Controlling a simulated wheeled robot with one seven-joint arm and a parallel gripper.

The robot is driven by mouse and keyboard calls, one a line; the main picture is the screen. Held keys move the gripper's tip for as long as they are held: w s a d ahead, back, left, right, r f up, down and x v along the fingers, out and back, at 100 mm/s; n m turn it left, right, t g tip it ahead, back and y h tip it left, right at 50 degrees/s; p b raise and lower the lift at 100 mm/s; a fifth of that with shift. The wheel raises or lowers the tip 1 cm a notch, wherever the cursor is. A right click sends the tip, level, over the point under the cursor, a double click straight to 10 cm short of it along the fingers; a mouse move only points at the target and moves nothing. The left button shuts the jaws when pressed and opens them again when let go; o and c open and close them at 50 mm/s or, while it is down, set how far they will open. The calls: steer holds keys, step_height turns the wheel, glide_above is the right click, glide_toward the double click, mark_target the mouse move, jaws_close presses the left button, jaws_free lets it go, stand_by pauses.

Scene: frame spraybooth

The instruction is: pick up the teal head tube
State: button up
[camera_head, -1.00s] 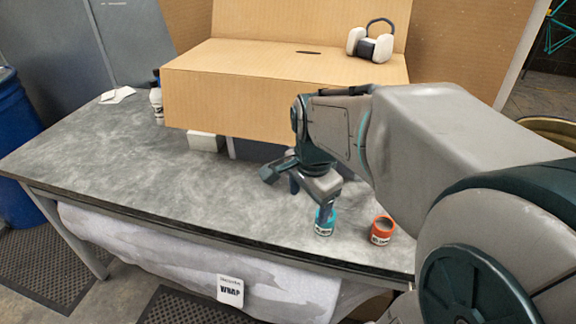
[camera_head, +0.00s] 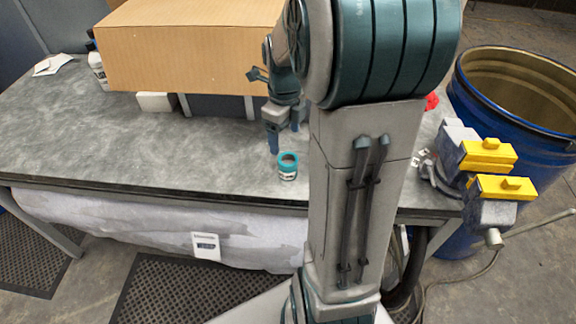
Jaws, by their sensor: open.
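The teal head tube (camera_head: 288,165) is a short teal ring or cup with a pale label band. It stands upright on the grey table (camera_head: 150,150), near the front edge. My gripper (camera_head: 284,140) hangs just behind and to the left of it, pointing down. Its jaws are open, and nothing shows between them. One finger comes down close to the tube's left side; I cannot tell whether they touch. My arm hides the table right of the tube.
A large cardboard box (camera_head: 185,50) stands over the table's back. A vise with yellow jaws (camera_head: 488,160) is at the right end, by a blue barrel (camera_head: 515,95). A white bottle (camera_head: 97,70) is at the back left.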

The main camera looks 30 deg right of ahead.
mark_target(288, 164)
step_height(288, 164, down, 4)
steer(key=shift+r, duration=0.2)
steer(key=f, duration=0.2)
steer(key=s+f, duration=0.1)
steer(key=f, duration=0.1)
steer(key=shift+s+d+f+p, duration=0.15)
steer(key=shift+f+p, duration=0.1)
steer(key=shift+p, duration=0.15)
steer(key=shift+f, duration=0.45)
steer(key=c, duration=1.2)
